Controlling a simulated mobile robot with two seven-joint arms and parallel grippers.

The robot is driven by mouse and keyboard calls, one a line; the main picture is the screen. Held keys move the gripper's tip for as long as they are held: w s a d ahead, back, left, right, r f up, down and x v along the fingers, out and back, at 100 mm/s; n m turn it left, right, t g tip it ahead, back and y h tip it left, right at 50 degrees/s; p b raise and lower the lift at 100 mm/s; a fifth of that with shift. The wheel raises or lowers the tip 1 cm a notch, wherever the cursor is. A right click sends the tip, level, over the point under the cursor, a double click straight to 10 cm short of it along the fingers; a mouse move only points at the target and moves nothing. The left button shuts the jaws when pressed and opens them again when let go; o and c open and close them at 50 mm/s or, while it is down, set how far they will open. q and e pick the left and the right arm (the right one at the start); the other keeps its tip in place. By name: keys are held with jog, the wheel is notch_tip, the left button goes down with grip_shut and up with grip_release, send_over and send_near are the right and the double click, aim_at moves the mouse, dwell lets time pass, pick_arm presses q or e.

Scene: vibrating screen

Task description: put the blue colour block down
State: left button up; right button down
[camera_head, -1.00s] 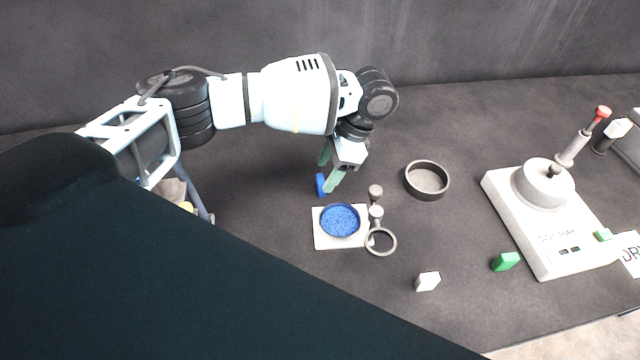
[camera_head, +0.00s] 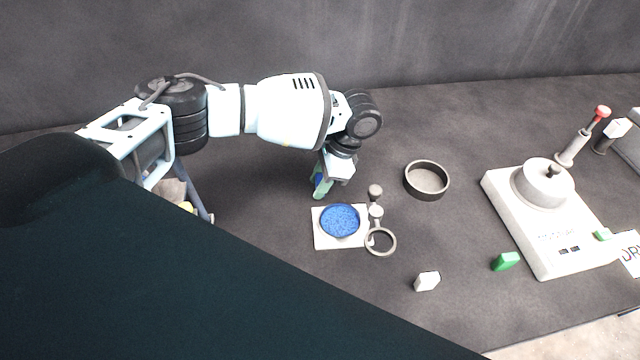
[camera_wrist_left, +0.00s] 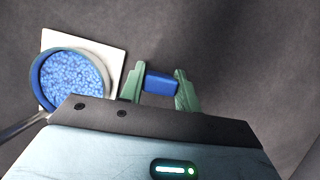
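The blue colour block (camera_wrist_left: 160,84) lies between the two green fingers of my left gripper (camera_wrist_left: 160,88) in the left wrist view. Both fingers meet its ends, so the gripper looks shut on it. In the head view my left gripper (camera_head: 321,183) points down just behind the white plate, and a finger hides most of the blue block (camera_head: 317,179). I cannot tell whether the block touches the table. My right gripper is not in view.
A white plate (camera_head: 321,241) bears a round dish of blue granules (camera_head: 340,220). Beside it are a grey ring (camera_head: 380,242) and a dark round pan (camera_head: 427,180). A white block (camera_head: 427,281), a green block (camera_head: 505,261) and a white machine (camera_head: 560,225) stand farther right.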

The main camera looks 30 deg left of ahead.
aim_at(320, 178)
pick_arm(q)
jog(key=c, duration=0.4)
notch_tip(320, 178, up, 10)
jog(key=shift+r+p, duration=0.1)
jog(key=shift+p, duration=0.25)
jog(key=shift+c, duration=0.2)
